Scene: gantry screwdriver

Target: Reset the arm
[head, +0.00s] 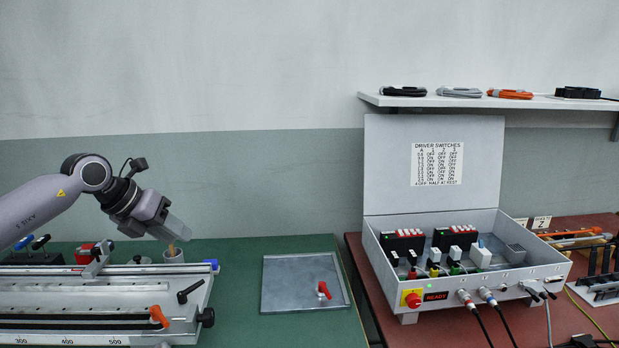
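My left arm comes in from the left, and its gripper (172,231) points down and to the right over the green bench. Its grey fingers end just above a small grey cup (174,257). A small tan tip (171,249) shows between the fingers and the cup. I cannot tell whether the fingers touch it or are shut on it. My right gripper is not in view.
A ruled rail fixture (85,312) with clamp levers lies below the arm. A metal plate (285,283) with a red-handled part lies at centre. An open control box (520,287) stands on the red bench at right, under a shelf (430,101). Green bench around the plate is clear.

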